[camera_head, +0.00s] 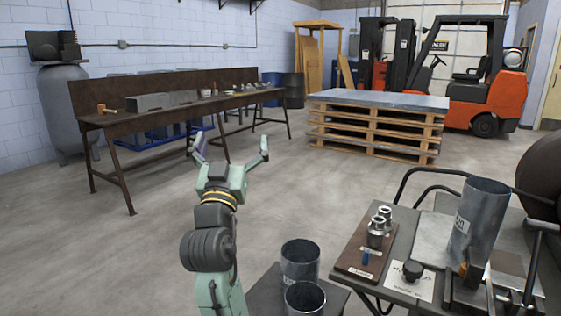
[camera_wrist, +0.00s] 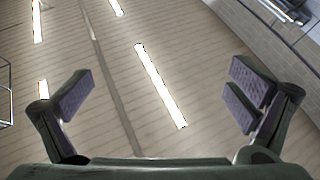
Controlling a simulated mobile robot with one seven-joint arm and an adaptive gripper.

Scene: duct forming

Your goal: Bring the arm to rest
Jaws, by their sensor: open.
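My arm stands raised in the lower middle of the head view. My gripper (camera_head: 231,150) is at its top, with the two fingers spread wide and nothing between them. In the wrist view my gripper (camera_wrist: 160,105) is also open and empty, and the camera looks toward the ceiling with its light strips (camera_wrist: 160,85). No object touches the fingers in either view.
Two grey metal cylinders (camera_head: 300,262) stand below right of my arm. A bench with a knob, fittings and a tall duct cylinder (camera_head: 478,222) is at right. A long workbench (camera_head: 160,118), a pallet stack (camera_head: 370,130) and an orange forklift (camera_head: 497,92) stand behind. Open floor lies between.

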